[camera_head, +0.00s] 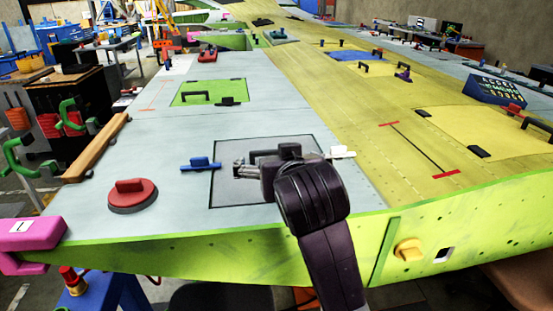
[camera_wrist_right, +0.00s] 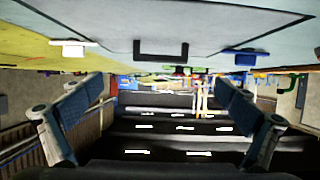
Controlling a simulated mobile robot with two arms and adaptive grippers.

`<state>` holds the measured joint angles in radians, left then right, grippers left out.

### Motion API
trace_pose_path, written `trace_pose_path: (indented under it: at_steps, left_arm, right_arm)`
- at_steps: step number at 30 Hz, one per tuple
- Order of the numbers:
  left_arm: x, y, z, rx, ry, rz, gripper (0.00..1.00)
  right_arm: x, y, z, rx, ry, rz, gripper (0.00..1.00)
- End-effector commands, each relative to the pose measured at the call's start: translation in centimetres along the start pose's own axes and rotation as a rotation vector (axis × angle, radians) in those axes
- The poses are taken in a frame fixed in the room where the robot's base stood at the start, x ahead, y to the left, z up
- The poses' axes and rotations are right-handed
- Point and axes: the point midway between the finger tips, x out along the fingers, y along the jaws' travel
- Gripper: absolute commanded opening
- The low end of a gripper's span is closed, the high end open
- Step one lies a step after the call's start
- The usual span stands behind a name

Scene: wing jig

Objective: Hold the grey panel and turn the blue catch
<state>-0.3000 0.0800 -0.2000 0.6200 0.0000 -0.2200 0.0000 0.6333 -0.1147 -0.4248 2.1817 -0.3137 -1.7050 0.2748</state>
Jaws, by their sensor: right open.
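The grey panel (camera_head: 232,193) lies flush in the pale wing surface with a dark outline; my right arm covers part of it. A black handle (camera_head: 290,150) stands on it, partly hidden behind my gripper. The blue catch (camera_head: 200,164) sits at the panel's left edge, and a white catch (camera_head: 341,153) at its right edge. My right gripper (camera_head: 241,170) is over the panel, near the handle. The wrist view is upside down and shows the fingers (camera_wrist_right: 160,120) spread and empty, with the handle (camera_wrist_right: 160,52) and blue catch (camera_wrist_right: 246,57) apart from them. My left gripper is out of view.
A red round knob (camera_head: 131,193) stands left of the panel. A green panel (camera_head: 213,92) with black handles lies farther back. A wooden bar (camera_head: 97,147) and green clamps (camera_head: 70,117) line the left edge. A pink block (camera_head: 32,232) sits at the near left corner.

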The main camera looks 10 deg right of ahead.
Motion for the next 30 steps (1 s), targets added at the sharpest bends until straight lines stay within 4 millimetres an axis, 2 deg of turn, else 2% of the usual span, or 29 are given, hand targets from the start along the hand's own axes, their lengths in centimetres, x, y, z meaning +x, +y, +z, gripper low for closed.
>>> trace_pose_path:
  at_steps: [5,18,24,30]
  left_arm:
    - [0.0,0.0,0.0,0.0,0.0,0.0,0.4]
    - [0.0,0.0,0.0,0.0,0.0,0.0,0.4]
    - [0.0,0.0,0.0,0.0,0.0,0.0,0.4]
    - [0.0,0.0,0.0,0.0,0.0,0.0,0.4]
  right_arm:
    - [1.8,-0.1,0.1,0.001,-0.005,-0.002,1.0]
    - [9.8,0.0,0.1,0.001,-0.003,-0.001,1.0]
    - [11.5,-0.1,0.0,0.001,-0.001,-0.001,1.0]
    - [11.8,-0.1,0.1,0.002,-0.001,-0.002,1.0]
